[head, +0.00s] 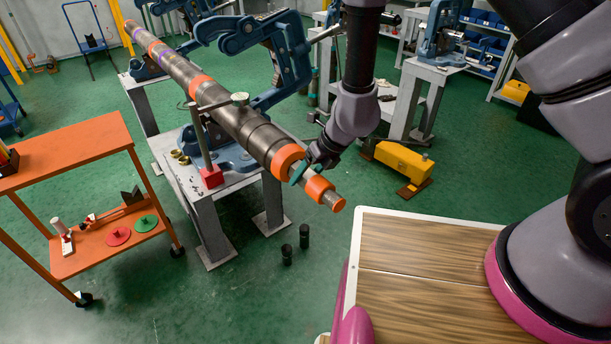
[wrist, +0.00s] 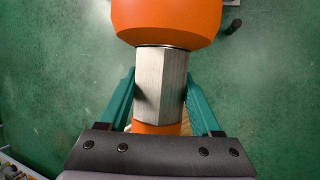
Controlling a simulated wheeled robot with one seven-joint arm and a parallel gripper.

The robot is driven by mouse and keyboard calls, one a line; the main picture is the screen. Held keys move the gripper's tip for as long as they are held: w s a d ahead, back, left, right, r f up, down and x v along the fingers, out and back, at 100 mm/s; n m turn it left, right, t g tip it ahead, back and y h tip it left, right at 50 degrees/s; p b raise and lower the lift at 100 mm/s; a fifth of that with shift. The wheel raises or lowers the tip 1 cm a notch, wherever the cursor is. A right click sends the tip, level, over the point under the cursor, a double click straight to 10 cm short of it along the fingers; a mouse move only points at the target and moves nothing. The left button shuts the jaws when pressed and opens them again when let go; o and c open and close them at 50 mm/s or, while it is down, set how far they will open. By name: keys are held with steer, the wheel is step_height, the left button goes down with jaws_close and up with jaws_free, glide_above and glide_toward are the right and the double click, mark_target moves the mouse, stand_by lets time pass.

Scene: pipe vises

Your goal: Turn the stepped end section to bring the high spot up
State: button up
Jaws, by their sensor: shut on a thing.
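The long grey pipe (head: 250,128) lies in blue vises and slopes toward me in the head view, with orange bands along it. Its stepped end section (head: 328,194) sticks out past the vise, with orange and bare grey parts. My gripper (head: 308,172) is at this end. In the wrist view its teal fingers lie on both sides of a pale, flat-sided part (wrist: 160,85) of the end section, between a wide orange collar (wrist: 167,18) and a narrower orange part (wrist: 157,128). A dial gauge (head: 240,99) on a post with a red base (head: 212,177) stands beside the pipe. Its reading is too small to tell.
The near vise (head: 232,155) stands on a grey table (head: 205,185). An orange cart (head: 70,150) is at the left. A yellow box (head: 403,160) is behind my gripper.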

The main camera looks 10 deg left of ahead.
steer(key=shift+s+d+f, duration=0.1)
steer(key=o, duration=1.4)
steer(key=shift+d+r, duration=0.15)
steer(key=shift+r, duration=0.35)
steer(key=v, duration=0.9)
steer(key=shift+d+r, duration=0.15)
steer(key=shift+r, duration=0.2)
